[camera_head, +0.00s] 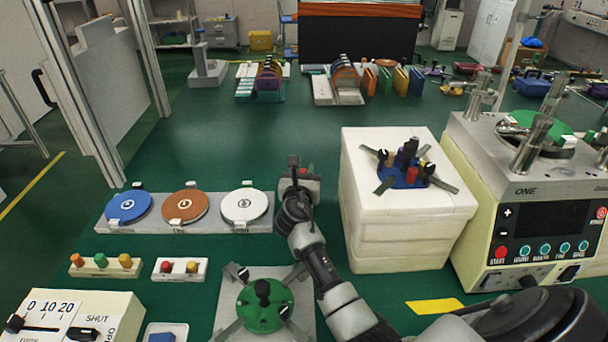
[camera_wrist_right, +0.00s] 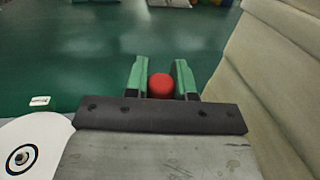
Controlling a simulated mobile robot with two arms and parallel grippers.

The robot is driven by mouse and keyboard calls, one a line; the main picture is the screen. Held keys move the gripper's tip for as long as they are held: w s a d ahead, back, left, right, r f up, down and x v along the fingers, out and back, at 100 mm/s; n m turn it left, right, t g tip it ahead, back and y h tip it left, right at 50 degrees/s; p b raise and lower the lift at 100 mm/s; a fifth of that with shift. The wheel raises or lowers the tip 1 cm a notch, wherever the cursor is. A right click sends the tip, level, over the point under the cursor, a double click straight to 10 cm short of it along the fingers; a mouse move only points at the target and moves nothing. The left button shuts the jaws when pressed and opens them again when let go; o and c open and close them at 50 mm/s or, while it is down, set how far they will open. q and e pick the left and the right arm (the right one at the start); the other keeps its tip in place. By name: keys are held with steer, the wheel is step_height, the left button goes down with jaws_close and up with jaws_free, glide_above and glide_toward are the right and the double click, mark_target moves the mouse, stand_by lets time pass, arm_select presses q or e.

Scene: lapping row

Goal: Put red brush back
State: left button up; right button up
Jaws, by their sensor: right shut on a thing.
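My right gripper (camera_head: 302,170) is above the floor, past the right end of the disc tray and left of the white block. In the right wrist view its green fingers (camera_wrist_right: 158,82) are shut on the red brush (camera_wrist_right: 160,86). Only the brush's rounded red end shows there; the rest is hidden. A small red bit of the brush (camera_head: 311,170) also seems to show in the head view. A small white rack (camera_head: 180,277) holds a red and a yellow knob-like piece. My left gripper is not in view.
A grey tray (camera_head: 158,238) carries blue, brown and white discs. A white block (camera_head: 400,222) with a blue fixture stands right of my arm, beside the lapping machine (camera_head: 535,215). A green fixture (camera_head: 262,312) is at the bottom.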

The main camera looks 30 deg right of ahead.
steer(key=o, duration=0.9)
steer(key=shift+f, duration=0.1)
steer(key=shift+s+a+r, duration=0.15)
steer(key=shift+r, duration=0.05)
steer(key=p+v, duration=0.3)
steer(key=v, duration=0.4)
steer(key=shift+s, duration=0.1)
